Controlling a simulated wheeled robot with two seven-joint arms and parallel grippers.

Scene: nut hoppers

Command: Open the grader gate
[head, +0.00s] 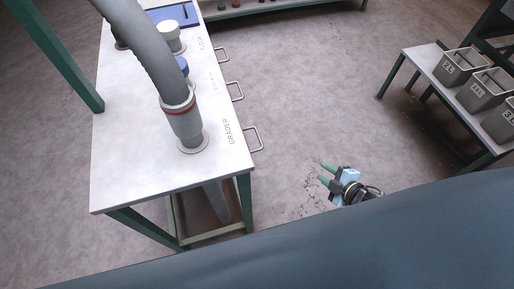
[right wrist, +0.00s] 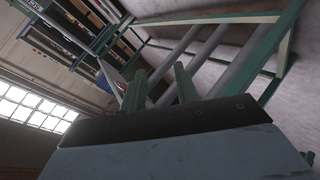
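The word GRADER (head: 227,131) is printed on the pale table top near its right edge. Beside it, a metal loop handle (head: 258,138) sticks out from that edge over the floor; I take it to be the grader gate's handle. A grey hose (head: 186,128) with a red band meets the table top next to the label. My right gripper (head: 323,173) is to the right of the handle and apart from it. Its two green fingers are spread with nothing between them, also in the right wrist view (right wrist: 160,84). My left gripper is not in view.
A bench (head: 425,62) with several labelled grey bins (head: 487,88) stands at the right. Open floor lies between table and bench.

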